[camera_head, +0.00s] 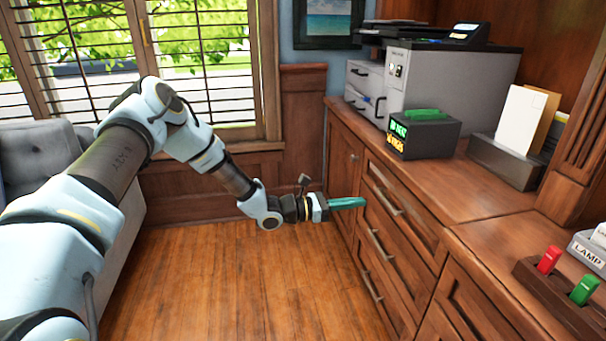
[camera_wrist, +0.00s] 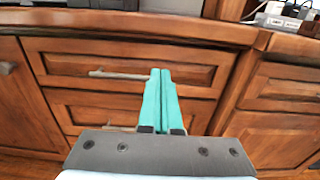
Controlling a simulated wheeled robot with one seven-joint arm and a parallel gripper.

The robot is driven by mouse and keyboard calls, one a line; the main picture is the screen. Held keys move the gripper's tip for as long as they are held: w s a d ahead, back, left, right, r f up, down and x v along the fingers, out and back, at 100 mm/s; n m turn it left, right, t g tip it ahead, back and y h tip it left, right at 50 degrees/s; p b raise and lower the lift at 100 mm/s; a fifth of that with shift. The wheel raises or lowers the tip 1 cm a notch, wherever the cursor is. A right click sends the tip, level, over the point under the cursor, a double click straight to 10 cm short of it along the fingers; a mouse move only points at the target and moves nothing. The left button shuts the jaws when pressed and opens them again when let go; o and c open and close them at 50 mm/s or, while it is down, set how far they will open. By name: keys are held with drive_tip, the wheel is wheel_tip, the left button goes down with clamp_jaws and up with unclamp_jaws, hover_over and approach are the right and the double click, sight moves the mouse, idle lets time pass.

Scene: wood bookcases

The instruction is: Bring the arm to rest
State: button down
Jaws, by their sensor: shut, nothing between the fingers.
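My gripper (camera_head: 347,203) is at the end of my outstretched arm, in front of the wood cabinet's drawer fronts. Its teal fingers are together with nothing between them. In the wrist view my gripper (camera_wrist: 160,75) points at the drawer fronts, and its fingertips overlap the top drawer (camera_wrist: 125,70) beside its handle. Whether they touch the drawer front I cannot tell. The arm reaches from the lower left across the room, bent at the elbow, over the wooden floor.
The wood cabinet (camera_head: 430,262) with closed drawers runs along the right. On it stand a grey printer (camera_head: 455,85), a dark box (camera_head: 432,138), a letter holder (camera_head: 503,162) and red and green switches. A grey sofa (camera_head: 40,150) stands at left. The floor (camera_head: 230,285) is clear.

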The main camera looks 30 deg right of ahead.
drive_tip(key=w+a+r+m+t+y, duration=0.1)
drive_tip(key=a+r+m+t+y, duration=0.3)
drive_tip(key=a, duration=1.5)
drive_tip(key=w+a+r+m+t+y, duration=0.15)
drive_tip(key=a+r+m+y, duration=0.4)
drive_tip(key=a, duration=1.25)
drive_tip(key=w+a+r+m+t+y, duration=0.1)
drive_tip(key=a+r+m+t+y, duration=0.35)
drive_tip(key=a, duration=1.45)
wheel_tip(320, 180, up, 10)
drive_tip(key=g+y+p, duration=0.1)
drive_tip(key=y+p, duration=0.1)
drive_tip(key=p, duration=1)
drive_tip(key=shift+r+m+g+p, duration=0.15)
drive_tip(key=shift+m+g+p, duration=0.15)
drive_tip(key=shift+m+p, duration=0.1)
drive_tip(key=shift+s, duration=0.1)
